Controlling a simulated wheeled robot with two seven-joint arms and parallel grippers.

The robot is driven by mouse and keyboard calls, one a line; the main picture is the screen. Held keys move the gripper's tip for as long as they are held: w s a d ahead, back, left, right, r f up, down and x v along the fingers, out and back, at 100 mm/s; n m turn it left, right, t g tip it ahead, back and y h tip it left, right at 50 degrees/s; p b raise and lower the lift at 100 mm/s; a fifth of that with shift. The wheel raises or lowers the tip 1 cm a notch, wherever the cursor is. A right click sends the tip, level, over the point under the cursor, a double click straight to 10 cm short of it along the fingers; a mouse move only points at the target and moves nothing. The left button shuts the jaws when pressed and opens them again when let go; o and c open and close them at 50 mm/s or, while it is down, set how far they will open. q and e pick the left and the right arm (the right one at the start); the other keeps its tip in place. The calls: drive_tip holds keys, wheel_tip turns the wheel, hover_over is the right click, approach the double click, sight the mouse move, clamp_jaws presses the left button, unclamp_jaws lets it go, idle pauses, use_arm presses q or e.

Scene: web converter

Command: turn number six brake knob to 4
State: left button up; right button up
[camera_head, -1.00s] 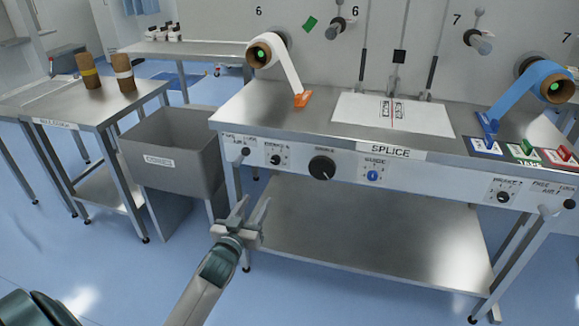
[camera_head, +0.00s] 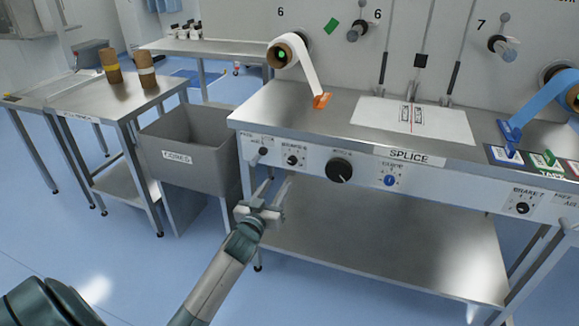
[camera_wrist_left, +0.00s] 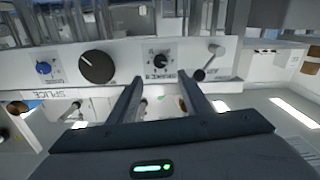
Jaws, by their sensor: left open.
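The number six brake knob (camera_head: 293,160) is a small black dial on the white front panel of the splice table, below a label. In the left wrist view the panel appears upside down, and the knob (camera_wrist_left: 160,61) sits on a small plate with dial marks too small to read. I cannot tell its setting. My left gripper (camera_head: 276,184) is open and empty, in front of and below the panel, apart from the knob. In the left wrist view its fingers (camera_wrist_left: 160,82) point toward the knob, roughly one on each side of its line. My right gripper is not in view.
A large black knob (camera_head: 339,170) and a blue knob (camera_head: 390,181) are right of the brake knob. A grey lever (camera_head: 257,156) juts out to its left. A grey bin (camera_head: 190,165) stands left of the table, and a lower shelf (camera_head: 380,235) lies below.

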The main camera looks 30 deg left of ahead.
sight(291, 162)
use_arm(q)
drive_tip(key=x, duration=1.2)
drive_tip(key=shift+w, duration=0.1)
drive_tip(key=c, duration=1)
